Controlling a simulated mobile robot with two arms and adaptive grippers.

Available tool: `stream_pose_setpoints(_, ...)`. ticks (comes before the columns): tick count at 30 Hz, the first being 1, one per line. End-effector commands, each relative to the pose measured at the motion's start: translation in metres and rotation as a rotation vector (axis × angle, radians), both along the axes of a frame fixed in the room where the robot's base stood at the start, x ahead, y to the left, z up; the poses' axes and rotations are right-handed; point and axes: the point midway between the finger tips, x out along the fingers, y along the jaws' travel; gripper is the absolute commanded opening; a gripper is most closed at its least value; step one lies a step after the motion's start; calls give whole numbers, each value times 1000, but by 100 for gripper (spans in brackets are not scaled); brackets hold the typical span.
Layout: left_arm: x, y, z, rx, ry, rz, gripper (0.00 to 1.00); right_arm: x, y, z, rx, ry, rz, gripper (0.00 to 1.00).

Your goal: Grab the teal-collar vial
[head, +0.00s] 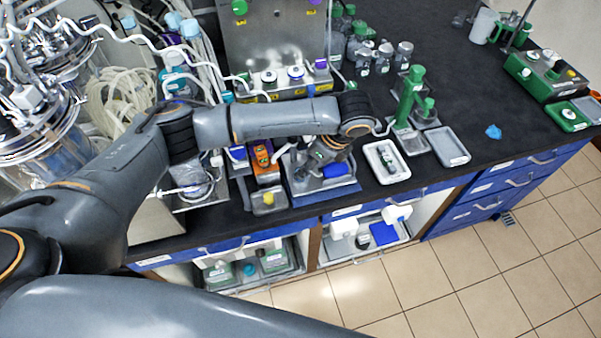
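A small vial (387,160) with a greenish or teal band lies in a white tray (401,176) near the front edge of the bench. It is too small for me to be sure of its collar colour. My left arm reaches across the bench from the left. My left gripper (312,166) points down over a grey-and-blue device (345,187), left of the white tray and apart from it. Its fingers are small and partly hidden by the wrist, so their opening is unclear. My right gripper is out of view.
A green stand (411,95) and a grey tray (448,146) are right of the white tray. An orange device (263,162) is left of my gripper. Several capped bottles (383,58) stand behind. The dark bench is mostly clear at right, around a blue crumpled piece (494,131).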

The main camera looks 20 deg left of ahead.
Motion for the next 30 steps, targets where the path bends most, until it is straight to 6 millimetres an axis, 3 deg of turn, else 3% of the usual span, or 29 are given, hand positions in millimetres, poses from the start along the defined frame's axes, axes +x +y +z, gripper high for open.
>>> stream_pose_setpoints(2,-1,7,-8,4,4,2,51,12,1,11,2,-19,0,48)
stream_pose_setpoints(5,0,12,-23,2,4,1,51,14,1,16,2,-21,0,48)
stream_pose_setpoints(9,1,17,-37,2,2,0,51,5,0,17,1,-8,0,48)
stream_pose_setpoints(16,2,18,-40,1,0,-1,51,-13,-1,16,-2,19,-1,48)
stream_pose_setpoints(17,1,18,-40,1,0,-1,49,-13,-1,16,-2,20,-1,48)
stream_pose_setpoints(24,1,17,-40,1,0,-1,1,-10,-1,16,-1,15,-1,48)
stream_pose_setpoints(30,1,17,-40,1,0,-1,1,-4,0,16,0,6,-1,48)
